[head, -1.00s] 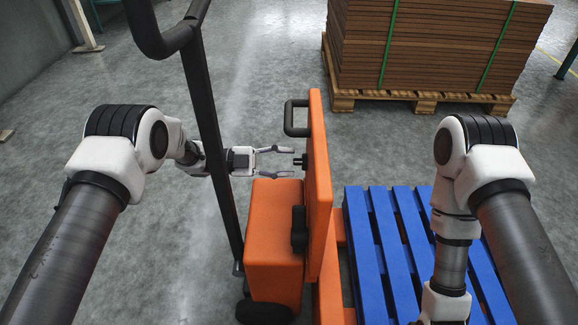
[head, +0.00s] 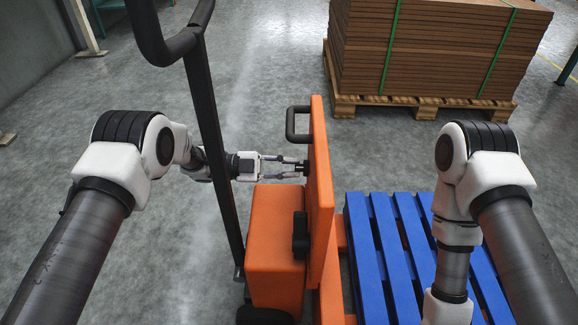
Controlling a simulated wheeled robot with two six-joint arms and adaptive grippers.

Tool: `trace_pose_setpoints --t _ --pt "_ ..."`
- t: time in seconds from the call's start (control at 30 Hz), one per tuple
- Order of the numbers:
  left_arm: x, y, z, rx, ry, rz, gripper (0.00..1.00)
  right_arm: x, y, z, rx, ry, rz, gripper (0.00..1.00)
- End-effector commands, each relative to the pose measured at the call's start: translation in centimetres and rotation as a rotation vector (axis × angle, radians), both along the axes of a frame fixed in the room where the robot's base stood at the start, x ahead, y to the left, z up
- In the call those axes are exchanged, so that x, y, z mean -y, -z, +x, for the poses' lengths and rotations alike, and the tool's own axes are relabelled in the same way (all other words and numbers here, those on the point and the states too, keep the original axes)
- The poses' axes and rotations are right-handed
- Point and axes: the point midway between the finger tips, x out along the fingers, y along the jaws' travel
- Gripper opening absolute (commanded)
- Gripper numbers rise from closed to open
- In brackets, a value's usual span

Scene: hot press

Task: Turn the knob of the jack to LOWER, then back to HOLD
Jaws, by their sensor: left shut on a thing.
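The orange jack (head: 272,240) stands in the middle, with a tall black handle (head: 220,160) on its left and an upright orange panel (head: 319,180). A small black knob (head: 302,168) sticks out from the left face of the panel. My left gripper (head: 297,168) comes in from the left, past the handle, and its two fingers are shut on the knob. The fingers partly hide the knob, and its setting and any labels cannot be read. My right arm is at the right over the blue pallet, and its gripper is out of the picture.
A blue slatted pallet (head: 406,250) lies right of the jack. A stack of brown boards (head: 435,45) with green straps stands on a wooden pallet (head: 425,108) at the back. A black loop (head: 290,124) juts from the panel above the knob. The floor at left is clear.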

Motion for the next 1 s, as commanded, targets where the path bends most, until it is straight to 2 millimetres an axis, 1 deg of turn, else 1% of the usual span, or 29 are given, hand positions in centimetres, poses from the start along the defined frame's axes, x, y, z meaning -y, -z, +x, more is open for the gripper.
trace_pose_setpoints --t 0.27,0.5,1.0 --pt "0.0 -0.2 0.0 -0.182 0.000 0.000 0.00 0.0 -1.3 0.0 0.000 0.000 0.000 0.44" --pt "0.0 -0.3 0.1 -0.404 0.000 0.000 0.00 0.0 -2.3 0.0 0.000 0.000 0.000 0.44" --pt "0.0 -0.1 0.3 -0.879 0.000 0.000 0.00 0.0 -3.3 0.0 0.000 0.000 0.000 0.44"
